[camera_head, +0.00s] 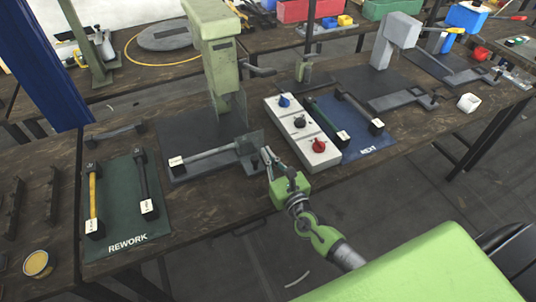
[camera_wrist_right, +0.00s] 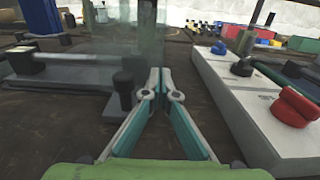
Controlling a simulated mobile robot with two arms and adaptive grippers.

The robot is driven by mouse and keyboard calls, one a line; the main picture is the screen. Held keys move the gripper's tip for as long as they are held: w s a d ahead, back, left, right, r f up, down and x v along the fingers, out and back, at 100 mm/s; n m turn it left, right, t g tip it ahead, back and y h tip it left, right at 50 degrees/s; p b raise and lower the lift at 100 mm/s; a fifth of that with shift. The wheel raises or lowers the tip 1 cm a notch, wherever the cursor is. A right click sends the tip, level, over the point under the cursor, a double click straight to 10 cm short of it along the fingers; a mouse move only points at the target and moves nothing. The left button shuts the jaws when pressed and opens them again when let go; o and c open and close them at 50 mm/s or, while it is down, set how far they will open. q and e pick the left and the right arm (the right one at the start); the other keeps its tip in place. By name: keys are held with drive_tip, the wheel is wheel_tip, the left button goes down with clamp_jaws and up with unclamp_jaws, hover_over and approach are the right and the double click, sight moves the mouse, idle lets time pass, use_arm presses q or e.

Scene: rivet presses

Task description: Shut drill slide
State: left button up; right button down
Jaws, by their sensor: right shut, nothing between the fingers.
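The green press (camera_head: 212,60) stands at the back of the bench, on a dark base plate (camera_head: 195,130). A grey bar (camera_head: 215,154) with a white-labelled end lies across the plate, beside a clear greenish panel (camera_wrist_right: 135,42). I take the slide to be this low part, but cannot tell how far it is open. A dark upright knob (camera_wrist_right: 123,92) stands just left of my right fingers in the wrist view. My right gripper (camera_head: 267,157) is shut and empty at the plate's right end; it also shows in the wrist view (camera_wrist_right: 160,80). Contact with the knob is unclear. My left gripper is out of view.
A white control box (camera_head: 302,130) with blue, black and red knobs stands close to the right of my right gripper. A green REWORK mat (camera_head: 122,200) lies left and a blue NEXT mat (camera_head: 358,133) right, both bearing bars. A grey press (camera_head: 395,40) stands farther right.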

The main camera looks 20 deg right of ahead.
drive_tip(key=shift+w, duration=0.1)
drive_tip(key=w+b, duration=0.2)
drive_tip(key=w, duration=0.3)
drive_tip(key=w+b, duration=0.1)
drive_tip(key=w, duration=0.5)
drive_tip(key=shift+a+f+b, duration=0.1)
drive_tip(key=shift+a+b, duration=0.1)
drive_tip(key=shift+b, duration=0.15)
drive_tip(key=shift+w, duration=0.35)
